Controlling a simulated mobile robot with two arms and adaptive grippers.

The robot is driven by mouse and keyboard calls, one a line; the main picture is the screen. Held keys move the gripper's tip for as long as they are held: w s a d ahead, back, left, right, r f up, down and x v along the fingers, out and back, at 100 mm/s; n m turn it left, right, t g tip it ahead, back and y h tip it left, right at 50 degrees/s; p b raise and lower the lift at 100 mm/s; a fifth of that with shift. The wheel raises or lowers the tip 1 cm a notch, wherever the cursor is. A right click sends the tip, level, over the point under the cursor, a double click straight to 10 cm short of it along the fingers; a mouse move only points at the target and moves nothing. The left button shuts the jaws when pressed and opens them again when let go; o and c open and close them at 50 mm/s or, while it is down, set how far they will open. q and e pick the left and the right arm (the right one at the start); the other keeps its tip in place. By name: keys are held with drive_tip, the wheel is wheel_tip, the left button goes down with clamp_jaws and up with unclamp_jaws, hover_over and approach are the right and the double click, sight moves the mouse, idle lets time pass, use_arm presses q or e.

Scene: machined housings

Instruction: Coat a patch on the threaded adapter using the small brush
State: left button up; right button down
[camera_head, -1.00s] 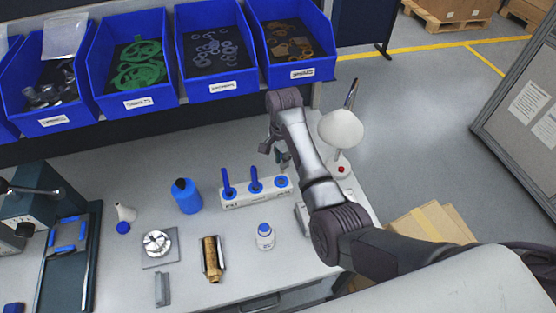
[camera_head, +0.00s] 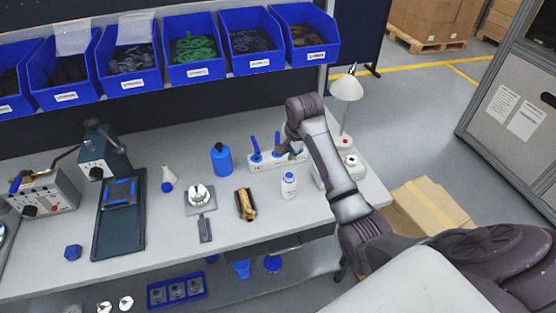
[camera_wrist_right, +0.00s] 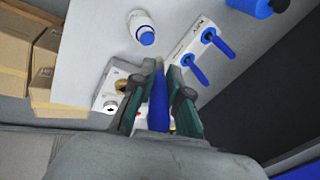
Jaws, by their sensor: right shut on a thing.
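The threaded adapter looks to be the brass cylinder (camera_head: 245,204) lying in a dark holder on the bench. A white rack (camera_head: 264,165) behind it holds blue-handled brushes. My right gripper (camera_head: 288,148) is at the rack's right end, shut on a blue-handled brush (camera_wrist_right: 158,103). Its bristle end is hidden, and I cannot tell whether it is still seated in the rack. Two other blue handles (camera_wrist_right: 220,43) (camera_wrist_right: 195,68) stand in the rack beside my right gripper (camera_wrist_right: 160,88). My left gripper is not in view.
A white bottle with a blue cap (camera_head: 289,185) stands in front of the rack. A blue bottle (camera_head: 221,160) and a metal fixture (camera_head: 200,197) are to the left. A lamp (camera_head: 346,90) stands close on the right. Blue bins (camera_head: 195,72) line the back.

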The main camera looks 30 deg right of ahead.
drive_tip(key=x, duration=0.4)
drive_tip(key=shift+s+d+f, duration=0.2)
drive_tip(key=shift+s+d, duration=0.05)
drive_tip(key=shift+s, duration=0.1)
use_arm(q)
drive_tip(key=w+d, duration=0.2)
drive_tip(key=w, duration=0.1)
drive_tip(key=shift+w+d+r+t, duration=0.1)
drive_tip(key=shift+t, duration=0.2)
use_arm(e)
wheel_tip(320, 180, down, 2)
drive_tip(key=shift+s+a+f, duration=0.1)
drive_tip(key=shift+a, duration=0.05)
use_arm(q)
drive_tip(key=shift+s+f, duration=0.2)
use_arm(e)
drive_tip(key=shift+f, duration=0.6)
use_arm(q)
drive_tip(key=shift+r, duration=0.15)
use_arm(e)
drive_tip(key=shift+s+f, duration=0.1)
drive_tip(key=shift+f, duration=0.05)
idle(1.2)
